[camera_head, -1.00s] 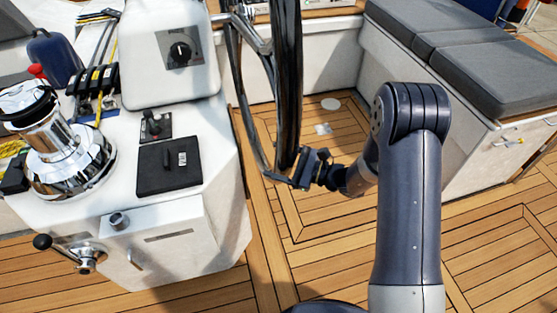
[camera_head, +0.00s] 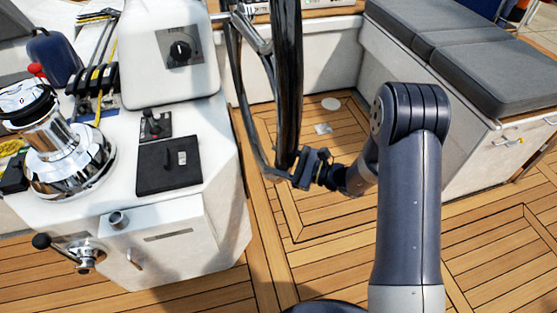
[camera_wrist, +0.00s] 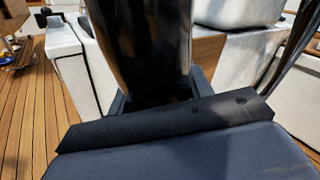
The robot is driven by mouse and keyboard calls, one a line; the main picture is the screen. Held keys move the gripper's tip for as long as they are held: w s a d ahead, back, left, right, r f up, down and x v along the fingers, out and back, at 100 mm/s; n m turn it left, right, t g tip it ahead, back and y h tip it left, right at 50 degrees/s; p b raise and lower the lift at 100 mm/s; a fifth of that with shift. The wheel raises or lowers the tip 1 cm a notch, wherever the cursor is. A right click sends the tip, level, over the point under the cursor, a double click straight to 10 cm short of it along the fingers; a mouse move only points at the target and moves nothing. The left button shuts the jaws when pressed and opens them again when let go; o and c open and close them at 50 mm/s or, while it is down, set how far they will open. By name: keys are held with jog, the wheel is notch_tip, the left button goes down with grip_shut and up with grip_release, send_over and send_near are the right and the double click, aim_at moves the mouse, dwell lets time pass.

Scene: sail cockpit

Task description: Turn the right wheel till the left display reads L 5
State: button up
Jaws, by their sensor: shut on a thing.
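The right wheel (camera_head: 288,85) is a large dark glossy rim, seen nearly edge-on, beside the white console. My gripper (camera_head: 306,168) is at the lower part of its rim and shut on it. In the wrist view the dark rim (camera_wrist: 145,45) rises from behind the gripper's dark pad (camera_wrist: 170,122) and fills the upper middle. The left display and its reading do not show in any view. The upper part of the wheel is cut off by the picture's top edge.
The white console (camera_head: 215,200) stands left of the wheel, with a rotary knob (camera_head: 180,50), a small lever (camera_head: 153,125), a black square panel (camera_head: 168,163) and a chrome winch (camera_head: 65,150). A bench with grey cushions (camera_head: 480,60) is at right. Teak floor (camera_head: 330,225) lies open between.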

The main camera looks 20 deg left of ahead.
jog(key=n+b, duration=0.1)
jog(key=b, duration=0.6)
send_over(277, 181)
jog(key=shift+y, duration=0.4)
jog(key=f, duration=0.7)
jog(key=shift+w+a+f, duration=0.1)
jog(key=shift+w+a, duration=0.05)
jog(key=shift+a, duration=0.05)
jog(key=o, duration=1.3)
jog(key=shift+o, duration=0.2)
jog(key=shift+d, duration=0.15)
jog(key=s+d, duration=0.1)
jog(key=d, duration=0.9)
jog(key=shift+d+f+p, duration=0.25)
jog(key=shift+f+p, duration=0.1)
jog(key=shift+f, duration=0.05)
